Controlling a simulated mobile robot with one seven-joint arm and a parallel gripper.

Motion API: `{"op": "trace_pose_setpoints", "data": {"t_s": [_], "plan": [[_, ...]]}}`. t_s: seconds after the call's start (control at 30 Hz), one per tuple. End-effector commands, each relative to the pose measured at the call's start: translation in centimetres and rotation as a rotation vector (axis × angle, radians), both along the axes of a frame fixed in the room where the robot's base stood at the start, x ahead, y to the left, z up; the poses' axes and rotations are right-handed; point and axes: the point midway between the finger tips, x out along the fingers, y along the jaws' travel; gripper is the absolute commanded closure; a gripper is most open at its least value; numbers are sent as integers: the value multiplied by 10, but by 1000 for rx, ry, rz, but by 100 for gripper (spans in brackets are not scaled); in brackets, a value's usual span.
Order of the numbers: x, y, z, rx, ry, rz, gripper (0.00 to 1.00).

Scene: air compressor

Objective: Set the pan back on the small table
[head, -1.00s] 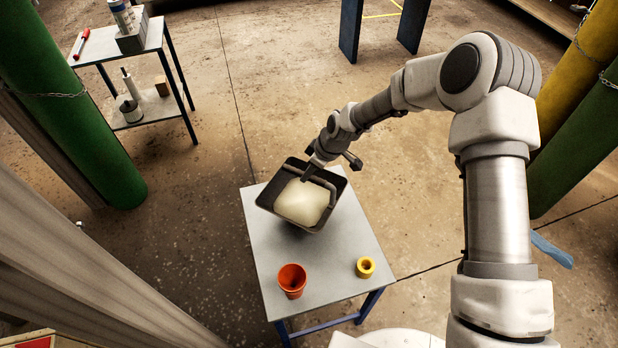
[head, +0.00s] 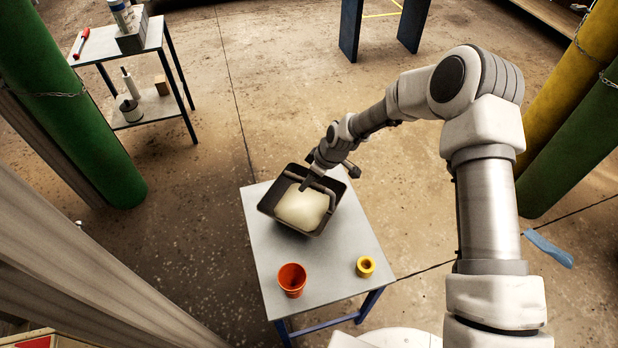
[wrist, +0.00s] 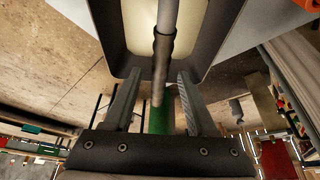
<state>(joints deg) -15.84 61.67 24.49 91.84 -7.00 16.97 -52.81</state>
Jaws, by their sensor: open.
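The dark rectangular pan (head: 270,209) with a pale mass inside is at the far part of the small grey table (head: 335,262). It looks level and seems to rest on the top, though its underside is hidden. My gripper (head: 306,185) is at the pan's handle. In the wrist view, my gripper (wrist: 158,100) has its two fingers apart, with the grey bar handle (wrist: 163,55) between them and gaps on both sides. The pan's dark wall (wrist: 222,35) shows beyond the fingers.
An orange cup (head: 292,280) and a yellow ring-shaped piece (head: 365,267) stand on the near part of the small table. A two-level side table (head: 88,53) with tools stands at the far left. Green (head: 75,110) and yellow (head: 575,95) cylinders flank the floor.

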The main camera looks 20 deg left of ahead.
Motion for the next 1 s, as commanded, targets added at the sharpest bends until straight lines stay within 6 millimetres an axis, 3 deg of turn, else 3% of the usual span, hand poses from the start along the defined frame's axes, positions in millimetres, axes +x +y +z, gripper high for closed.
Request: {"op": "trace_pose_setpoints", "data": {"t_s": [0.23,0.7,1.0], "plan": [[1,-3,11,1,-2,-1,43],[-2,-38,93,0,-2,-2,43],[-4,-46,113,0,0,0,43]]}}
